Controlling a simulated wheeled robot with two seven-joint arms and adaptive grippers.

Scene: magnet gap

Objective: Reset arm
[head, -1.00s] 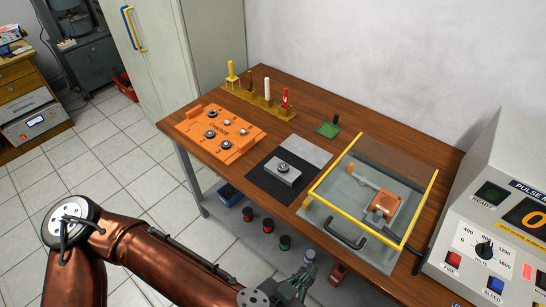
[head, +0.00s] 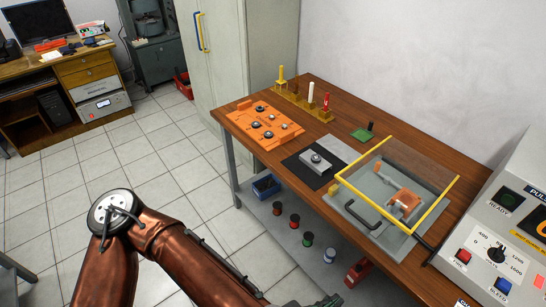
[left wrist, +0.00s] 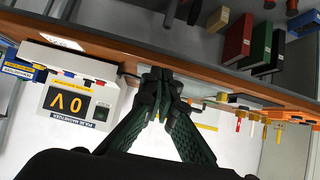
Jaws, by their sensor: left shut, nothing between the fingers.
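My left arm comes in from the lower left of the head view, in front of the bench. My left gripper (head: 328,301) is only partly in view at the bottom edge there, below the bench top. In the left wrist view its dark green fingers (left wrist: 160,78) meet at the tips, shut with nothing between them. They overlap the bench edge in that picture; the distance to it is unclear. My right gripper does not show in either view.
The wooden bench (head: 335,104) holds an orange plate (head: 266,124), a grey block (head: 315,163), a yellow-framed fixture (head: 365,190) and a pulse unit (head: 495,235), which also shows in the wrist view (left wrist: 70,97). Spools (head: 308,239) stand on the lower shelf. The floor left is clear.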

